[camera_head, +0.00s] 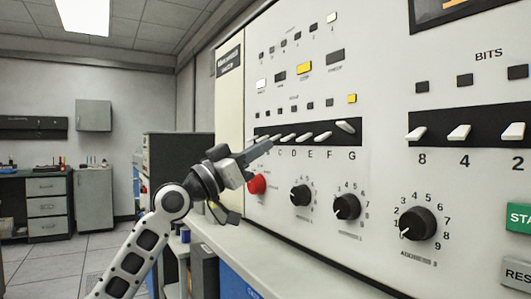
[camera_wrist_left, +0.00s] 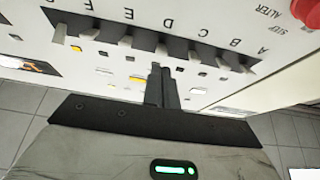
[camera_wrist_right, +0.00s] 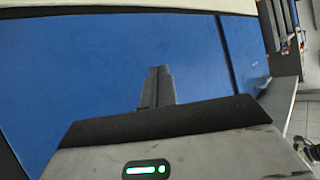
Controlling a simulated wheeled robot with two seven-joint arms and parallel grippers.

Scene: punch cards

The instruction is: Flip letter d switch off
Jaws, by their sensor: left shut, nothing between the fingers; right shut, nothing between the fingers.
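The row of lettered switches is on a black strip (camera_head: 378,130) of the white panel. In the left wrist view, which shows the panel upside down, the D lever (camera_wrist_left: 161,48) stands just beyond my fingertips. My left gripper (camera_head: 269,144) is shut and empty, in front of the C label side of the row; contact cannot be told. My right gripper (camera_wrist_right: 158,72) is shut and empty before a blue surface.
A red button (camera_head: 257,184) sits below my left gripper. Black knobs (camera_head: 347,207) line the lower panel above a pale ledge (camera_head: 270,262). More switches (camera_head: 459,132) stand at right under BITS. The blue surface (camera_wrist_right: 80,70) fills much of the right wrist view.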

